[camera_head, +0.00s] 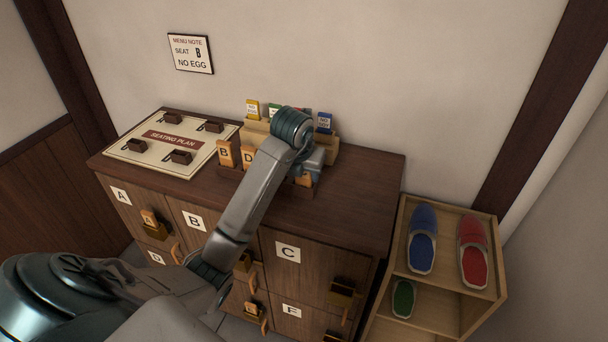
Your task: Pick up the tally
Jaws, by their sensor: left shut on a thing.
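Wooden tallies stand in a low dark rack on the cabinet top, among them one marked B (226,153) and one marked D (248,157). My left gripper (308,172) is at the right end of this row, reaching down from above. It is shut on a tally (304,179), of which only a small orange part shows below the fingers. My own wrist and forearm hide the middle of the rack and most of the fingers. I cannot read the held tally's letter or tell whether it is clear of the rack. My right gripper is not in view.
A seating plan board (140,150) with small dark holders lies on the left of the cabinet top. Behind the tallies is a light wooden rack (255,131) with coloured cards. The cabinet top (365,190) is clear at right. A shoe shelf (455,290) stands beside it.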

